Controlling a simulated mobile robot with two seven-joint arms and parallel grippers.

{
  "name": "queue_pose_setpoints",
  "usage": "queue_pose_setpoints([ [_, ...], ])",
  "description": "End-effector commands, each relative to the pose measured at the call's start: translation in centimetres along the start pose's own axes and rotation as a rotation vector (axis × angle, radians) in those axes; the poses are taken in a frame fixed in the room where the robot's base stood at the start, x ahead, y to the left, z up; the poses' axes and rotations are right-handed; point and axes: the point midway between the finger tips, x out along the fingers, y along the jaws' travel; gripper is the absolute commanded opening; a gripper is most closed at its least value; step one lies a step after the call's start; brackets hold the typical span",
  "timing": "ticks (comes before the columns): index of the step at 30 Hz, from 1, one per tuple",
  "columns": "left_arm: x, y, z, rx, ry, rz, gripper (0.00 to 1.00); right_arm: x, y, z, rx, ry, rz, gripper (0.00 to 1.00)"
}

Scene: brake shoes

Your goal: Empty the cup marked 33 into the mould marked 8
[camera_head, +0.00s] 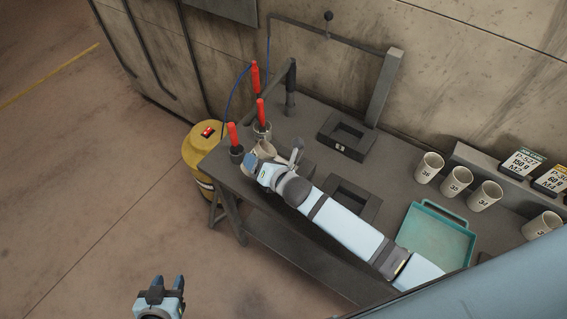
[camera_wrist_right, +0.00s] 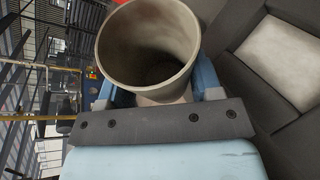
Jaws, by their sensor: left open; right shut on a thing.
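My right gripper (camera_head: 262,163) is shut on a pale cup (camera_wrist_right: 122,48) above the left end of the bench. In the wrist view the cup's mouth faces the camera, its inner wall is bare, and its bottom is dark. Its number is not visible. In the head view the gripper largely hides it. A dark mould (camera_head: 347,137) with a small unreadable label stands toward the back, and another mould (camera_head: 352,201) is beside my right forearm. A mould with a pale square cavity (camera_wrist_right: 285,58) shows in the wrist view. My left gripper (camera_head: 167,287) is open and empty over the floor.
Red-handled tools (camera_head: 261,112) stand in holders near the held cup. Cups marked 36 (camera_head: 428,168), 35 (camera_head: 457,182) and 34 (camera_head: 486,196) stand at right, with another cup (camera_head: 541,225) beyond. A teal tray (camera_head: 437,231) lies in front. A yellow drum (camera_head: 197,145) stands left.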

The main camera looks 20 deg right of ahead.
Motion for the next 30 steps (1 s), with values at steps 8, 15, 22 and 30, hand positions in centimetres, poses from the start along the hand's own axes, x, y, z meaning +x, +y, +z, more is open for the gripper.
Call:
queue_pose_setpoints([
  [8, 0.9, -0.1, -0.1, 0.001, 0.013, 0.001, 0.43, -0.1, 0.0, 0.0, 0.082, 0.0, 0.036, 0.32],
  [15, 1.1, 0.1, 0.6, 0.0, 0.007, 0.004, 0.43, 0.0, -0.1, -0.1, 0.111, -0.001, 0.049, 0.32],
  [22, 1.2, 0.1, 1.2, 0.002, 0.002, 0.006, 0.43, 0.1, -0.1, -0.2, 0.14, -0.001, 0.061, 0.32],
  [30, 1.4, 0.3, 1.7, 0.002, 0.0, 0.01, 0.43, 0.1, -0.3, -0.3, 0.174, 0.0, 0.074, 0.32],
])
